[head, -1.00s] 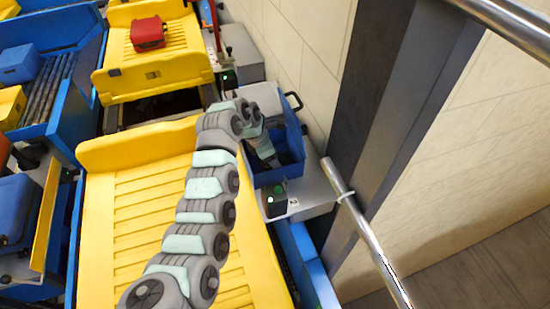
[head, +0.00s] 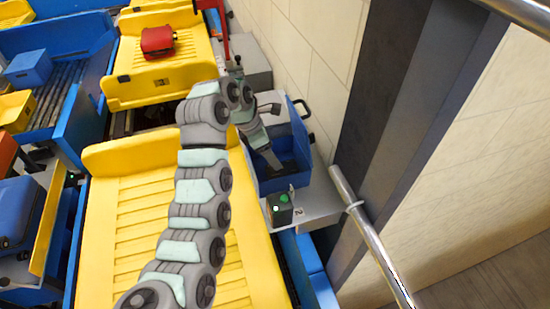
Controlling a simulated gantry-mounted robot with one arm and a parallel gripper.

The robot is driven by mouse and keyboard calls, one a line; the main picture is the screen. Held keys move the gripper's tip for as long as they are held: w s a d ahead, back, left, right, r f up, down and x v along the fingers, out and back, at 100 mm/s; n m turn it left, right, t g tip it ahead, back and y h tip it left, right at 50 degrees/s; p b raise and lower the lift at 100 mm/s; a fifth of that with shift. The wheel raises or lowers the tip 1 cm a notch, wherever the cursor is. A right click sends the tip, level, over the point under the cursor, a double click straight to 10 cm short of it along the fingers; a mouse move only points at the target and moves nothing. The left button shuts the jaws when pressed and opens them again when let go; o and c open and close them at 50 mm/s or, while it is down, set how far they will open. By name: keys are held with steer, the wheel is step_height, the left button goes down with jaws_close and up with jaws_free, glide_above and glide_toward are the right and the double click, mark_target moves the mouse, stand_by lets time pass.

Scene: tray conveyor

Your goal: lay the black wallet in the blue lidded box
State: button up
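The blue lidded box (head: 294,174) stands on a grey ledge against the wall, right of the yellow tray. Its lid (head: 299,124) is raised at the back, with a dark handle. My arm reaches up the picture and bends over at the top. My gripper (head: 273,160) points down at the box's opening and covers part of it. Its fingertips are small and dark against the box, so I cannot tell if they are apart or hold anything. I cannot make out the black wallet; part of the box's inside is hidden.
A large yellow tray (head: 125,215) lies under my arm. A green-button control box (head: 280,209) sits in front of the blue box. A red bag (head: 157,41) lies on the far yellow tray (head: 185,65). A metal rail (head: 372,240) runs at right.

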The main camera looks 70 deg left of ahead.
steer(key=shift+v, duration=1.45)
